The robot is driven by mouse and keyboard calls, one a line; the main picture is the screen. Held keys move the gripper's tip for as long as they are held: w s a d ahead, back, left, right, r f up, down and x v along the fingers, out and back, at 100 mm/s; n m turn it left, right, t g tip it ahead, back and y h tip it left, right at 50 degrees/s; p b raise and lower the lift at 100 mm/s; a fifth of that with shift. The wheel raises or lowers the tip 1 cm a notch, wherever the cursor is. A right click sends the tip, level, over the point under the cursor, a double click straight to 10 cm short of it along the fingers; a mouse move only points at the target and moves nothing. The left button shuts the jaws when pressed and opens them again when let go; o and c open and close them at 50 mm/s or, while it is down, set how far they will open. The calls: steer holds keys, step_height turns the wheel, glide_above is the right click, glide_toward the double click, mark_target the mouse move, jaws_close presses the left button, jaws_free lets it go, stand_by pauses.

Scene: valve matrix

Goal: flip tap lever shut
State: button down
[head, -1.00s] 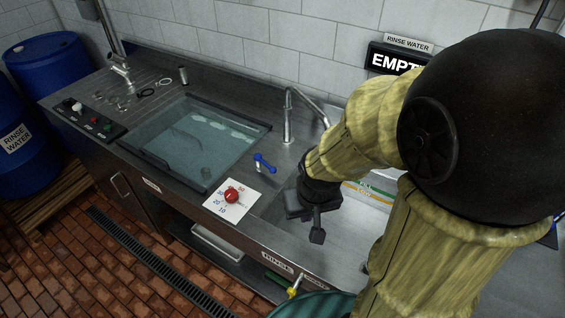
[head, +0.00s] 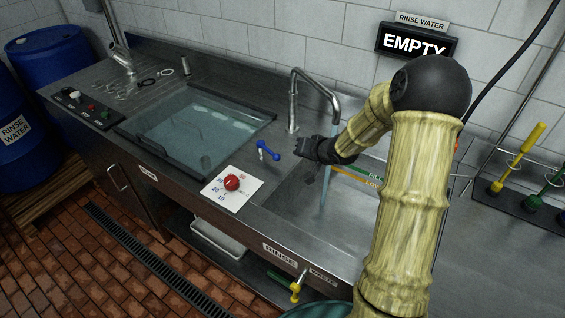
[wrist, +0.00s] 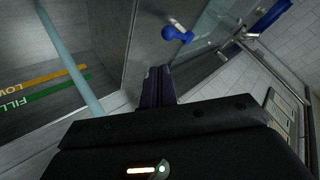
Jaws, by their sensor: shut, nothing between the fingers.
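The blue tap lever (head: 268,149) sits on the steel counter between the glass-topped tank and the tap. It also shows in the wrist view (wrist: 177,34), beyond my fingertips. The bent steel tap (head: 294,102) stands behind the sink, and a pale blue stream of water (head: 325,180) runs down from its spout. My gripper (head: 300,150) is shut and empty, just right of the lever, with a small gap seen between them. Its closed fingers show in the wrist view (wrist: 157,86).
The sink basin (head: 300,210) with green and yellow level lines lies below my forearm. The red dial (head: 232,183) sits left of the basin. The glass-topped tank (head: 200,130) is farther left. A sign (head: 415,44) on the wall reads EMPTY.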

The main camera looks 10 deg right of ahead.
mark_target(268, 150)
steer(key=w+d+f+m+t+y+b, duration=0.3)
steer(key=d+f+y+b, duration=0.3)
steer(key=y, duration=0.2)
steer(key=shift+w+d+f+m+t, duration=0.15)
steer(key=shift+w+f+m+t, duration=0.15)
steer(key=shift+w, duration=0.3)
steer(key=p+x, duration=0.1)
steer(key=x, duration=0.8)
steer(key=shift+w+a, duration=0.2)
steer(key=a, duration=0.2)
steer(key=shift+s+a+f+p, duration=0.2)
steer(key=shift+s+a+p, duration=0.1)
steer(key=shift+s, duration=0.1)
steer(key=shift+s+a+f, duration=0.2)
steer(key=shift+s+a, duration=0.15)
steer(key=shift+a, duration=0.2)
